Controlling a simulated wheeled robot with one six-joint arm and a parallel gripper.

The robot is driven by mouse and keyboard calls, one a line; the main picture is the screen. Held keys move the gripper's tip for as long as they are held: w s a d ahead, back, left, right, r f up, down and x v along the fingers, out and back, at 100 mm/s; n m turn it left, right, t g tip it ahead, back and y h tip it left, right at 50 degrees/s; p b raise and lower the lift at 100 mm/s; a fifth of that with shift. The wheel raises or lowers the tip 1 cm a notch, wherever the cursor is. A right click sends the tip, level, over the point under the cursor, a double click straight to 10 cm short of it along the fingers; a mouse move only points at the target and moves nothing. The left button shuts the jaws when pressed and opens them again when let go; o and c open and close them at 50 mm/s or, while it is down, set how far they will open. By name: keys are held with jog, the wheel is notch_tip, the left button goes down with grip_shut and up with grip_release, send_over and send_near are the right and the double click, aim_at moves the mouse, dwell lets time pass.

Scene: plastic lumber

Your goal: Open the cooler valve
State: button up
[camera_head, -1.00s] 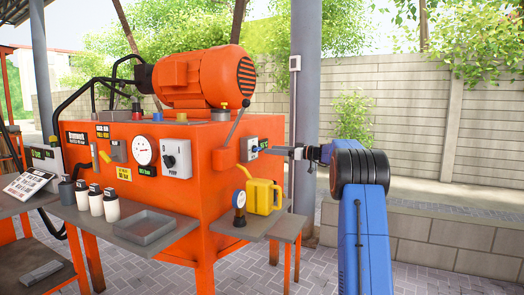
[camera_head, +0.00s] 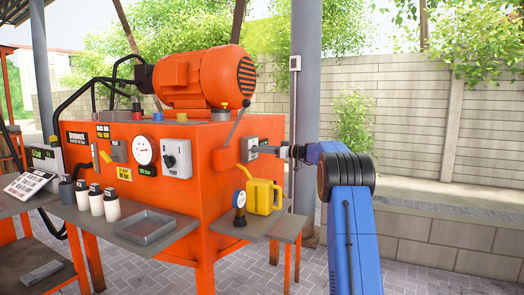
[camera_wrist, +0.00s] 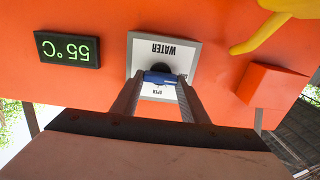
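The cooler valve is on a white plate marked WATER (camera_wrist: 192,50), upside down in the wrist view. Its blue handle (camera_wrist: 160,78) lies crosswise in that picture, in front of a dark round hub. An OPEN label shows just below the handle. My gripper (camera_wrist: 160,80) has one finger at each end of the handle and appears closed on it. In the head view, my gripper (camera_head: 268,150) reaches from the right to the valve plate (camera_head: 247,148) on the orange machine's right side. It hides the handle there.
A green 55°C display (camera_wrist: 67,50) is beside the plate. An orange block (camera_wrist: 270,86) juts out nearby.

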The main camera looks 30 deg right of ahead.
jog(key=shift+m, duration=0.3)
jog(key=shift+w+d+f+m, duration=0.1)
jog(key=shift+m, duration=2.6)
jog(key=shift+d+f+m, duration=0.1)
jog(key=shift+m, duration=2.6)
jog(key=shift+w+d+f+m, duration=0.1)
jog(key=shift+m, duration=2.6)
jog(key=o, duration=1)
jog(key=shift+o, duration=0.2)
jog(key=v, duration=1.7)
jog(key=shift+s, duration=0.25)
